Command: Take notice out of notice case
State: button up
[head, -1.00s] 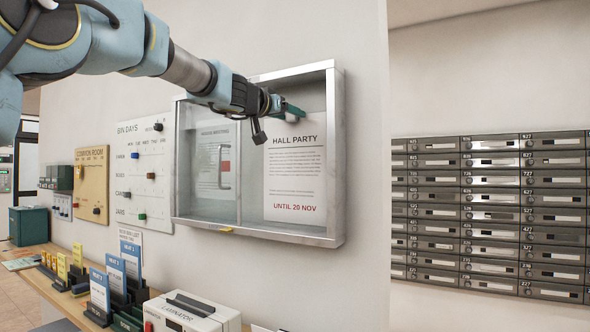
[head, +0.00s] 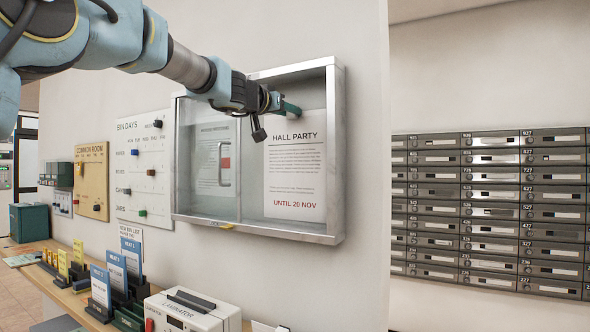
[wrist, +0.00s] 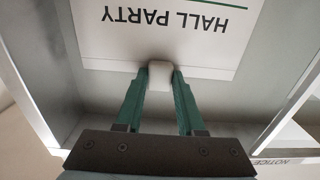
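The HALL PARTY notice (head: 294,185) is a white sheet in the right half of the notice case (head: 338,215). That half stands uncovered at the front. A small white block (wrist: 160,75), like a magnet, sits at the notice's top edge. The notice shows upside down in the wrist view (wrist: 165,45). My gripper (wrist: 160,78) has its green fingertips on both sides of the white block, with no clear gap between. In the head view my gripper (head: 291,109) reaches into the case and hides the block.
A glass pane with a handle (head: 224,165) covers the case's left half, with another notice (head: 213,180) behind it. The metal frame surrounds my gripper's space. A bench below holds a laminator (head: 190,312) and sign stands. Mailboxes (head: 490,215) line the right wall.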

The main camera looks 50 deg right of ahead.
grip_shut()
jog(key=shift+a, duration=0.15)
jog(key=shift+s+a, duration=0.2)
jog(key=shift+a, duration=0.55)
jog(key=shift+s+a, duration=0.1)
jog(key=shift+a, duration=0.25)
jog(key=shift+s+a, duration=0.1)
jog(key=shift+a, duration=0.15)
jog(key=v, duration=0.7)
dwell(0.3)
